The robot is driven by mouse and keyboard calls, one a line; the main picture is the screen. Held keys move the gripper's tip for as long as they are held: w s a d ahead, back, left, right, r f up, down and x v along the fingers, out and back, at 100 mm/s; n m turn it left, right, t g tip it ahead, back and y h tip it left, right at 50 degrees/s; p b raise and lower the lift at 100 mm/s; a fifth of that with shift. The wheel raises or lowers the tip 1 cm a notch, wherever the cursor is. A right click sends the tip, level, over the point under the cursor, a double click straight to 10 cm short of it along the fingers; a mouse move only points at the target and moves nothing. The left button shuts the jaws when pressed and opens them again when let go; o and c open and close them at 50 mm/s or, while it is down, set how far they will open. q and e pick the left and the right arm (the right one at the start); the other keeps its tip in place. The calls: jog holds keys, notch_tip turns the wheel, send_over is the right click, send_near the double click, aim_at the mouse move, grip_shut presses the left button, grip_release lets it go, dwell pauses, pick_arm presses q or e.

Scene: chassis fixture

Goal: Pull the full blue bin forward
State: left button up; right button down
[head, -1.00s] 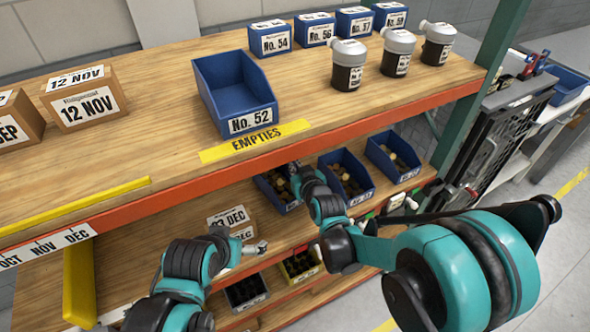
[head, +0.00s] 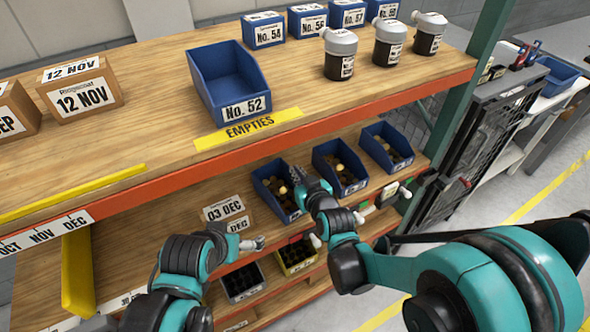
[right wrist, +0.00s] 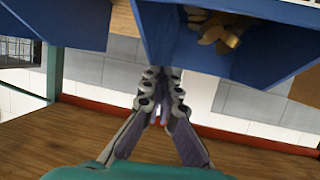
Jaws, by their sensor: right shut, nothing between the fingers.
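Three blue bins with brownish contents stand on the lower shelf: the left one (head: 265,198), the middle one (head: 323,172) and the right one (head: 371,148). The left bin sits farther forward than the other two. My right gripper (head: 296,174) is shut and empty, with its fingers at the left bin's right rear side. In the right wrist view its closed fingertips (right wrist: 159,74) lie close against a blue bin (right wrist: 190,65) holding brownish pieces; I cannot tell whether they touch. My left gripper (head: 258,243) is low in front of the shelf, too small to read.
An empty blue bin No. 52 (head: 215,60) stands on the upper shelf above an orange edge (head: 350,119). A 03 DEC carton (head: 224,208) is left of the bins. A dark bin (head: 240,285) and a yellow bin (head: 295,260) are below. A green post (head: 470,75) is at right.

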jog(key=shift+s+f, duration=0.15)
jog(key=shift+f, duration=0.1)
jog(key=shift+d+r+p, duration=0.1)
jog(key=shift+r+p, duration=0.5)
jog(key=shift+r, duration=0.05)
jog(key=shift+w+f, duration=0.1)
jog(key=shift+w, duration=0.1)
jog(key=s+d+p, duration=0.1)
jog(key=s+d, duration=0.4)
jog(key=s, duration=0.6)
jog(key=shift+d, duration=0.1)
jog(key=s+d+r+m+g+h, duration=0.1)
jog(key=s+d+m+g+h, duration=0.1)
jog(key=s+d, duration=0.4)
jog(key=s+d+r+m+g+h, duration=0.1)
jog(key=s+d+m+g+h, duration=0.2)
jog(key=d, duration=0.8)
jog(key=s+h, duration=0.1)
jog(key=s, duration=0.1)
jog(key=shift+s+d+r+g, duration=0.2)
jog(key=shift+s+r+g, duration=0.05)
jog(key=shift+s+g, duration=0.1)
